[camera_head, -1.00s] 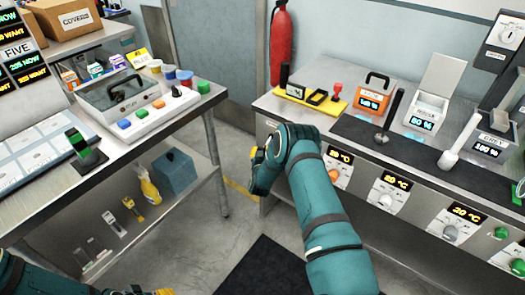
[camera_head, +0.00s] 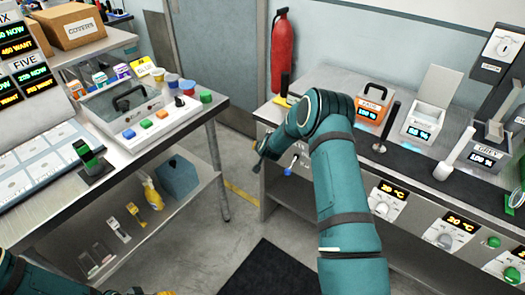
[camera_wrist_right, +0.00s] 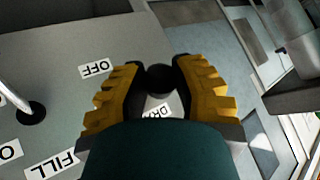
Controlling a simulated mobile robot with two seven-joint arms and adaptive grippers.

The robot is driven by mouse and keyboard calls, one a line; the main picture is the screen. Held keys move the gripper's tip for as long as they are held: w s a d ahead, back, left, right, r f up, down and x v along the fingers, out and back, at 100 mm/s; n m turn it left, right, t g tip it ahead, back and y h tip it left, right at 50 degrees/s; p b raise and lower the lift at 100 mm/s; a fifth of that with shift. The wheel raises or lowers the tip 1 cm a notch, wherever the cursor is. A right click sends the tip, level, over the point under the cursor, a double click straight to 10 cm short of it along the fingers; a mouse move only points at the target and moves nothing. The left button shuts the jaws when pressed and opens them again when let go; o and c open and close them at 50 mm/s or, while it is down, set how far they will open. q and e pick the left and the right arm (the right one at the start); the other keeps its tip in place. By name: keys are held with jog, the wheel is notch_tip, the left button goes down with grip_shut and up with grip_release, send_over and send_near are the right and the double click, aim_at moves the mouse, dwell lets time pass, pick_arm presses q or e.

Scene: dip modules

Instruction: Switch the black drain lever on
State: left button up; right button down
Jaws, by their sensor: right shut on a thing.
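The black drain lever's round knob (camera_wrist_right: 160,78) shows in the right wrist view between the yellow-padded fingers of my right gripper (camera_wrist_right: 158,72), which is shut on it. A partly covered label starting "DRA" (camera_wrist_right: 158,112) lies just below the knob. An "OFF" label (camera_wrist_right: 97,68) is to the left on the grey panel. The lever's stem is hidden. In the head view my right gripper (camera_head: 261,150) is at the left front end of the right bench, mostly behind its own arm. Only a bit of my left gripper (camera_head: 165,293) shows at the bottom edge.
A blue-tipped lever (camera_head: 289,171) stands close by on the bench front; a metal stem (camera_wrist_right: 12,97) and "FILL" label (camera_wrist_right: 52,164) show in the wrist view. Dials (camera_head: 385,200) line the front further right. The floor (camera_head: 235,235) between the benches is open.

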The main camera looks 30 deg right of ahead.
jog(key=shift+d+r+y, duration=0.2)
jog(key=shift+r+y, duration=0.2)
jog(key=shift+y, duration=0.1)
jog(key=shift+w+m, duration=0.1)
jog(key=shift+m, duration=0.2)
jog(key=c, duration=0.6)
grip_release()
jog(key=shift+g, duration=0.3)
jog(key=shift+c, duration=0.2)
jog(key=v, duration=1.2)
jog(key=shift+d, duration=0.1)
